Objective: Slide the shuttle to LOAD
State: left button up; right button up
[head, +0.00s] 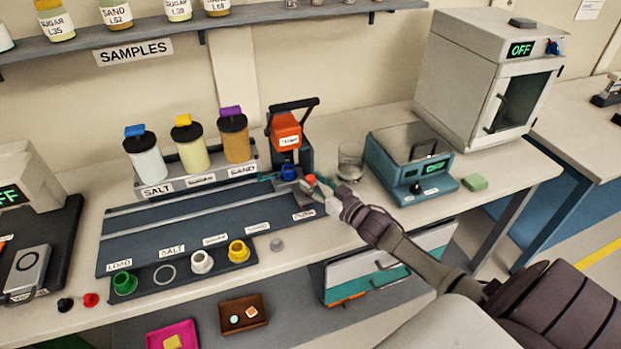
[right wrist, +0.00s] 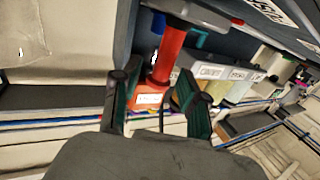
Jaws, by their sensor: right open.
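The shuttle (head: 287,187) is a small grey carriage at the right end of the dark rail board (head: 190,228), in front of the orange press (head: 287,130). It carries a blue cup (head: 289,172) and a red upright handle (head: 310,180). The LOAD label (head: 119,265) is at the board's left end. My right gripper (head: 312,190) is at the handle. In the right wrist view the red handle (right wrist: 170,52) shows between the open fingers (right wrist: 154,80), with a gap visible on each side; I cannot tell how deep it sits. My left gripper is out of view.
Three jars (head: 188,147) stand in a rack behind the board. A tray of coloured cups (head: 180,278) lies in front. The rails left of the shuttle look clear.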

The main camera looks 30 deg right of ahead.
jog(key=shift+w+a, duration=0.2)
jog(key=shift+w, duration=0.65)
jog(key=shift+c, duration=0.3)
grip_shut()
